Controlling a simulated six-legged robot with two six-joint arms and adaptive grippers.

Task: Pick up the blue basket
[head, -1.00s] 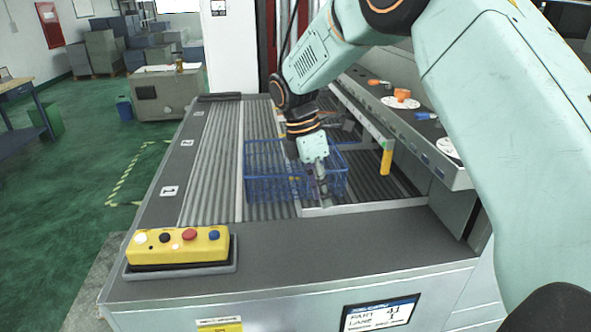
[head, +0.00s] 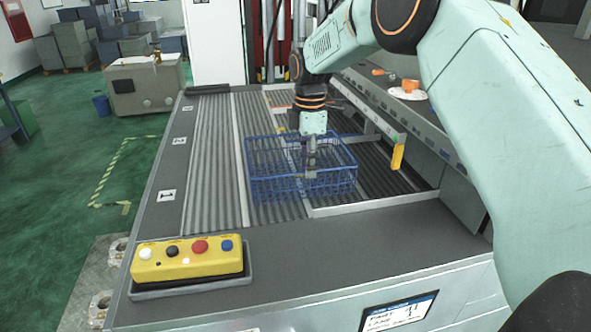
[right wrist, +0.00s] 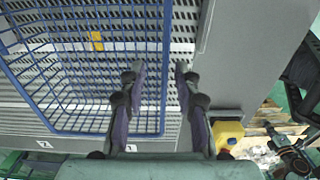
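The blue wire basket (head: 262,180) stands on the ribbed bed of the conveyor, near its front edge. It also shows in the right wrist view (right wrist: 40,62), at the left. My right gripper (head: 311,170) points down at the basket in the head view. In the right wrist view, my right gripper (right wrist: 160,70) is open, with one finger over the basket's inside and the other outside it. The basket's side rim runs between the fingers, without visible grip on it. My left gripper is in neither view.
A yellow button box (head: 188,260) sits on the front ledge at left. A rail with a yellow end (head: 398,156) lies right of the basket, beside a grey side table holding an orange part (head: 409,86). The ribbed bed left of the basket is clear.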

